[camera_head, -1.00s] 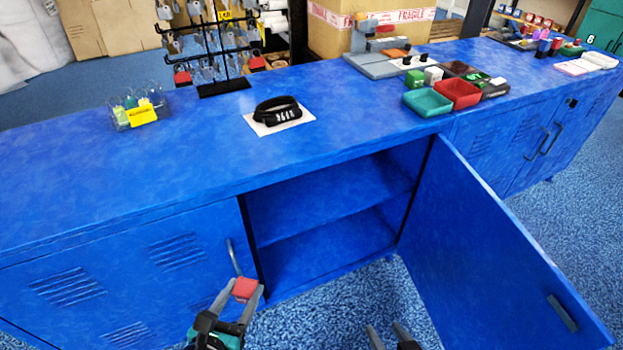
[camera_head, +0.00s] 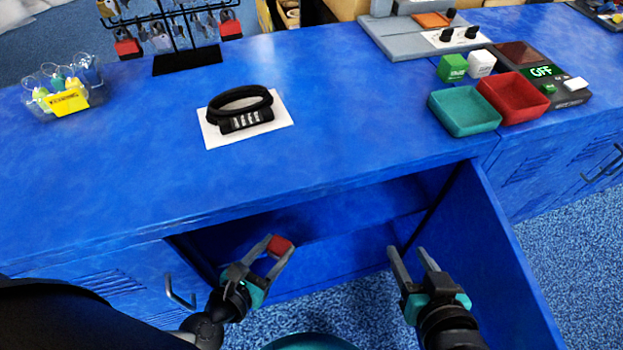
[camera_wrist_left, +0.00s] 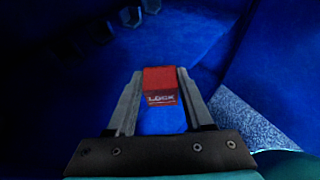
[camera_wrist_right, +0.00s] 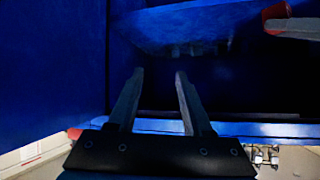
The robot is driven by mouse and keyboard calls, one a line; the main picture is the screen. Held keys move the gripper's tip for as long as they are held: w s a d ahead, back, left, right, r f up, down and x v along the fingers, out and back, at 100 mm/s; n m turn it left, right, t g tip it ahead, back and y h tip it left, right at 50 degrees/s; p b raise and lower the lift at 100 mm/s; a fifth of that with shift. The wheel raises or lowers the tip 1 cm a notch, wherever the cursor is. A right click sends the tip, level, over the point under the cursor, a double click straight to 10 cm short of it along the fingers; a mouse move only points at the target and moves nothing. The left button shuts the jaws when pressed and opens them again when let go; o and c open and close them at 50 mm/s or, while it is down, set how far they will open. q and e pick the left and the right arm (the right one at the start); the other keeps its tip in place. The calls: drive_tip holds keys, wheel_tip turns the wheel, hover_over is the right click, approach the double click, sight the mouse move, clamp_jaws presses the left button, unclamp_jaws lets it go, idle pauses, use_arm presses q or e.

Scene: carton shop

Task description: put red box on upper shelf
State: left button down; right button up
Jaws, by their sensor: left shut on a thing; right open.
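The red box (camera_head: 281,244) is a small cube held between the fingertips of my left gripper (camera_head: 277,248), at the mouth of the open blue cabinet. In the left wrist view the red box (camera_wrist_left: 161,86) shows a "LOCK" label, with blue cabinet surface behind it. The upper shelf (camera_head: 345,214) is a blue board inside the cabinet, partly hidden by the countertop edge. Whether the box touches the shelf, I cannot tell. My right gripper (camera_head: 408,252) is open and empty near the cabinet's right side. The box also shows at the edge of the right wrist view (camera_wrist_right: 275,15).
The cabinet door (camera_head: 505,265) stands open at the right, close to my right gripper. The countertop (camera_head: 340,130) above holds a black strap lock (camera_head: 240,110), teal and red trays (camera_head: 465,112), and a padlock rack at the back left. A closed door with a handle (camera_head: 180,292) is at the left.

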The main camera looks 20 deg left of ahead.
use_arm(q)
drive_tip(key=w, duration=0.2)
drive_tip(key=w+d, duration=0.1)
drive_tip(key=w, duration=0.5)
drive_tip(key=shift+d+r+p, duration=0.15)
drive_tip(key=shift+d+p, duration=0.1)
drive_tip(key=shift+p, duration=0.1)
drive_tip(key=w, duration=0.2)
drive_tip(key=w+d, duration=0.1)
drive_tip(key=w, duration=0.4)
drive_tip(key=shift+d, duration=0.25)
drive_tip(key=shift+f+b, duration=0.5)
drive_tip(key=shift+b, duration=0.1)
drive_tip(key=shift+f+b, duration=0.55)
drive_tip(key=shift+f, duration=0.05)
drive_tip(key=shift+f+b, duration=0.55)
drive_tip(key=shift+f, duration=0.2)
use_arm(e)
drive_tip(key=shift+s+a+r+m+t+y, duration=0.25)
drive_tip(key=shift+a+r+t+y, duration=0.5)
drive_tip(key=shift+t, duration=0.6)
drive_tip(key=shift+s+a+r+m+t+y, duration=0.2)
drive_tip(key=shift+a+r+t+y, duration=0.25)
drive_tip(key=shift+a+r+t, duration=0.6)
drive_tip(key=shift+a+f+t, duration=0.15)
drive_tip(key=shift+f+t, duration=0.1)
drive_tip(key=shift+t, duration=0.05)
